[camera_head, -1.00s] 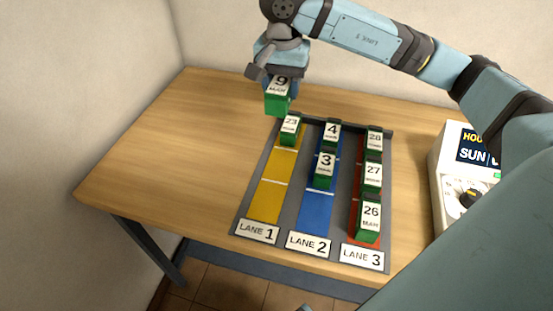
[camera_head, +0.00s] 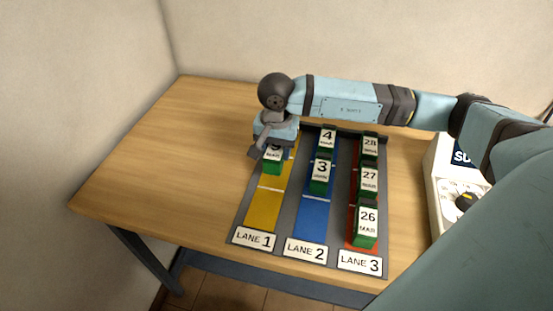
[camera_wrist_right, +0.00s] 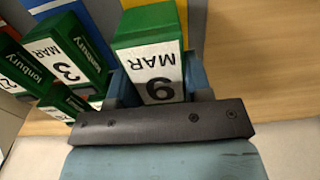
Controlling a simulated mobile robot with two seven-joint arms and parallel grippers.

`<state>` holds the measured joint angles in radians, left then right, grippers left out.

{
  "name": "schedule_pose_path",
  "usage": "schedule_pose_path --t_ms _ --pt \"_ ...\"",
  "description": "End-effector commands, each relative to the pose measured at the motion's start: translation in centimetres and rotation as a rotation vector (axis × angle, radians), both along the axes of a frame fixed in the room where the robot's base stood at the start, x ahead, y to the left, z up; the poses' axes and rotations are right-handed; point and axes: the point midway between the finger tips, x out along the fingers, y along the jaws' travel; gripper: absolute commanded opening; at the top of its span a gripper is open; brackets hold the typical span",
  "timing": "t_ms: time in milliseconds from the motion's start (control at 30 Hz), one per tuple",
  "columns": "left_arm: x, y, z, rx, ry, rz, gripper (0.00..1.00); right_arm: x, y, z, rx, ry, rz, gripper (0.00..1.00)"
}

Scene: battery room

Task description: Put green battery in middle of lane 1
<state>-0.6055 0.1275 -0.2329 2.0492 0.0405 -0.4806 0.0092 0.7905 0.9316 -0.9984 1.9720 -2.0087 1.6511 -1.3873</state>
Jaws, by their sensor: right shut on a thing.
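A green battery with a white "9 MAR" label (camera_head: 272,163) is held in my right gripper (camera_head: 273,148). It also shows between the fingers in the right wrist view (camera_wrist_right: 150,35). It is upright at lane 1, the yellow lane (camera_head: 263,209), around the upper part of its middle section. I cannot tell whether its base touches the lane. The battery labelled 23 at the back of lane 1 is hidden behind my gripper in the head view. My left gripper is not in view.
Blue lane 2 (camera_head: 312,215) holds the batteries labelled 4 (camera_head: 326,143) and 3 (camera_head: 320,175). Red lane 3 holds batteries 28 (camera_head: 369,148), 27 (camera_head: 367,181) and 26 (camera_head: 364,227). A white box with a dial (camera_head: 456,180) stands at the right. The table's left side is clear.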

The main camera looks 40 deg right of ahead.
Motion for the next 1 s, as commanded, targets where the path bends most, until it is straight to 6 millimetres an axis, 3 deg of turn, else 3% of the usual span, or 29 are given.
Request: schedule_pose_path --t_ms 300,667,700,800,1000 --pt "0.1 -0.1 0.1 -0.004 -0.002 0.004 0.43 0.0 0.0 -3.9 0.001 0.001 -0.001 0.02" --pt "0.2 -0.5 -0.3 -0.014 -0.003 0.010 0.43 0.0 0.0 -4.4 0.000 0.000 0.000 0.02" --pt "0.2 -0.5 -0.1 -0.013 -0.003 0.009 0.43 0.0 0.0 -4.3 0.000 0.001 0.000 0.52" --pt "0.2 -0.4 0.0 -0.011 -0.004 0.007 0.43 -0.1 0.0 -4.3 0.000 0.001 0.000 0.71" --pt "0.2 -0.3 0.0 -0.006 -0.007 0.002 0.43 0.0 0.0 -4.3 0.000 0.001 -0.001 0.71"
